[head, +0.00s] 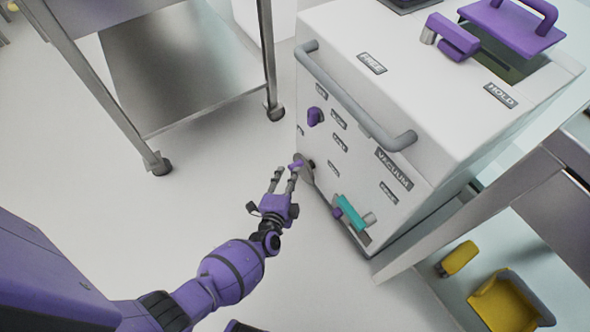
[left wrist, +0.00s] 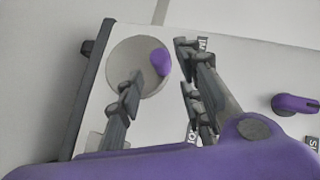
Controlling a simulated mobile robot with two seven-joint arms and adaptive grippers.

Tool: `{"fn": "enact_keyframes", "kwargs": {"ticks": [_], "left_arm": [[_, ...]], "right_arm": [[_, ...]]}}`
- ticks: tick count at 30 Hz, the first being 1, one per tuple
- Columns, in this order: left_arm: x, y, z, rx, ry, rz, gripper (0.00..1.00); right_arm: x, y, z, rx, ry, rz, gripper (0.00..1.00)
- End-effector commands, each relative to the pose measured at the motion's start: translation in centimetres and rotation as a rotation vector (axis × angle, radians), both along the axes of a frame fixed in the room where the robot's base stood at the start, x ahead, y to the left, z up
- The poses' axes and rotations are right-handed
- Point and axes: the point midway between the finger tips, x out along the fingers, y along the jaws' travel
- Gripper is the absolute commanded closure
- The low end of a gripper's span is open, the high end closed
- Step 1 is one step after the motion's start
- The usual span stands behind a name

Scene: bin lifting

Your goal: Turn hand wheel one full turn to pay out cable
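The hand wheel is a grey disc (left wrist: 128,62) with a purple knob (left wrist: 160,62) near its rim, on the front of the white machine. In the head view its purple knob (head: 296,164) shows low on the left of that front, and the disc is seen nearly edge-on. My left gripper (head: 285,178) is open, its fingertips close to the wheel. In the left wrist view its fingers (left wrist: 160,72) stand apart, with the knob showing in the gap between them. I cannot tell whether they touch it. No cable is visible. My right gripper is not in view.
The white machine (head: 430,100) has a grey bar handle (head: 350,98), another purple knob (head: 315,116) and a teal handle (head: 350,212) on its front. A steel cart (head: 180,65) stands at the back left. Yellow items (head: 503,300) lie at lower right. The floor at left is clear.

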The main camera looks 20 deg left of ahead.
Motion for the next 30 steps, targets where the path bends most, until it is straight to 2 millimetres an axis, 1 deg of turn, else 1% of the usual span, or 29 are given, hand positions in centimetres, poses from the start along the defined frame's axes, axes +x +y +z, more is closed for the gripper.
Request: {"fn": "enact_keyframes", "kwargs": {"ticks": [1, 3, 9, 13, 20, 27, 28, 30], "left_arm": [[0.9, 0.1, -0.7, 0.0, 0.001, -0.001, 0.66], [2.0, 0.1, -1.0, 0.0, 0.0, -0.002, 0.66], [4.2, 0.3, -1.6, -0.001, 0.003, -0.002, 0.66], [4.7, 0.3, -1.5, -0.002, 0.002, -0.001, 0.66], [4.8, 0.3, -1.4, -0.002, 0.001, -0.001, 0.66], [4.7, 0.3, -1.5, -0.003, 0.002, -0.001, 0.97], [4.7, 0.3, -1.5, -0.003, 0.003, -0.001, 1.0], [4.7, 0.3, -1.5, -0.002, 0.003, -0.002, 1.0]], "right_arm": [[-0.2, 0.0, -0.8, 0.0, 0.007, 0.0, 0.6], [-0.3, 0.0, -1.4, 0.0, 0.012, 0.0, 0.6], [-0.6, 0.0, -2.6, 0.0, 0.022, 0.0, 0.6], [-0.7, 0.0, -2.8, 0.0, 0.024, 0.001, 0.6], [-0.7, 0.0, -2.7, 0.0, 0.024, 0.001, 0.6], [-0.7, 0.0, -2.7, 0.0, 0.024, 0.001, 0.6], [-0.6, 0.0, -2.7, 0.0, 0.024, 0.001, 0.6], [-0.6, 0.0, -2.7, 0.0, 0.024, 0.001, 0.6]]}}
